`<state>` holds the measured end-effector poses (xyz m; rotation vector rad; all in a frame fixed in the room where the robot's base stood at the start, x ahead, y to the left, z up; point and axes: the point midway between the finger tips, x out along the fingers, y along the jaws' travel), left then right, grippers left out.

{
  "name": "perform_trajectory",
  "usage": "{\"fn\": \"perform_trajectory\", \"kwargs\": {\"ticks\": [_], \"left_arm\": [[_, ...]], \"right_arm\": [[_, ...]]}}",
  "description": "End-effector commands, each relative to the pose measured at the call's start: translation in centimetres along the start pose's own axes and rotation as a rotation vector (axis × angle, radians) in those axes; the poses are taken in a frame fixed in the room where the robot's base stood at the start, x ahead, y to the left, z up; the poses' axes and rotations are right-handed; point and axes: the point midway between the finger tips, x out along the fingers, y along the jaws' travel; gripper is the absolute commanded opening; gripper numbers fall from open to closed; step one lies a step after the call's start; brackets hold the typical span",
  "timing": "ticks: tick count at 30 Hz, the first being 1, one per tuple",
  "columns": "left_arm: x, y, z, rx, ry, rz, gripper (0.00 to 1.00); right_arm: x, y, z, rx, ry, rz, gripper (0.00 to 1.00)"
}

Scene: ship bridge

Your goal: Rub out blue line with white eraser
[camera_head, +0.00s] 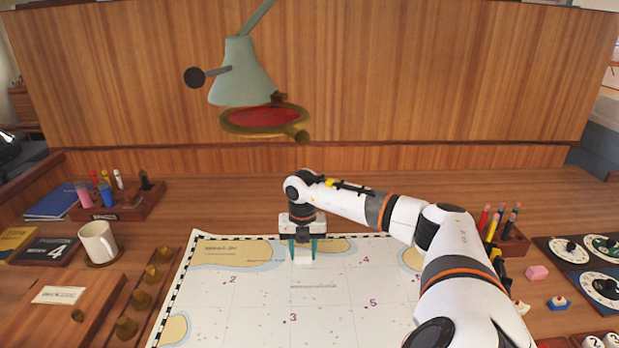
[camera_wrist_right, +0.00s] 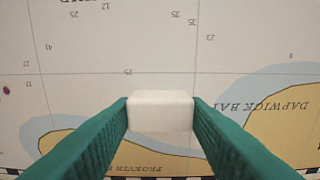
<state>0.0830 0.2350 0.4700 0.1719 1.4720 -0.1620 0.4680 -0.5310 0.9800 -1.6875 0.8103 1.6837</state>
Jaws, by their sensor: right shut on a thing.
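My right gripper (camera_head: 303,252) reaches over the far part of the nautical chart (camera_head: 350,293). Its green fingers are shut on the white eraser (camera_wrist_right: 160,111), which sits between the fingertips in the right wrist view. The eraser also shows below the fingers in the head view (camera_head: 302,257). It is at or just above the chart; I cannot tell whether it touches. I can make out no blue pen line in either view; only printed pale blue water edges (camera_wrist_right: 60,130) show by the tan land areas. My left gripper is not in view.
A white mug (camera_head: 98,241), a pen rack (camera_head: 118,205) and brass weights (camera_head: 140,300) stand at the left. A pen holder (camera_head: 505,235), a pink eraser (camera_head: 537,272) and dial panels (camera_head: 600,287) lie at the right. A lamp (camera_head: 242,80) hangs above the chart's far edge.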

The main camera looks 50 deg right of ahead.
Motion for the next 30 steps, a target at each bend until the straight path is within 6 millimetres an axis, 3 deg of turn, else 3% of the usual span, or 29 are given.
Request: {"fn": "perform_trajectory", "kwargs": {"ticks": [11, 21, 30], "left_arm": [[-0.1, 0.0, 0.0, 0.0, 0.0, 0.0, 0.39], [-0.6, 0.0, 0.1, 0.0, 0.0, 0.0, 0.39], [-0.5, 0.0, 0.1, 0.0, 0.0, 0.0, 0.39]], "right_arm": [[0.1, -0.5, 0.1, -0.001, -0.001, 0.0, 0.23], [0.0, -2.7, 0.6, -0.001, -0.002, -0.002, 0.23], [0.1, -2.8, 0.6, -0.001, -0.001, 0.0, 0.23]]}}
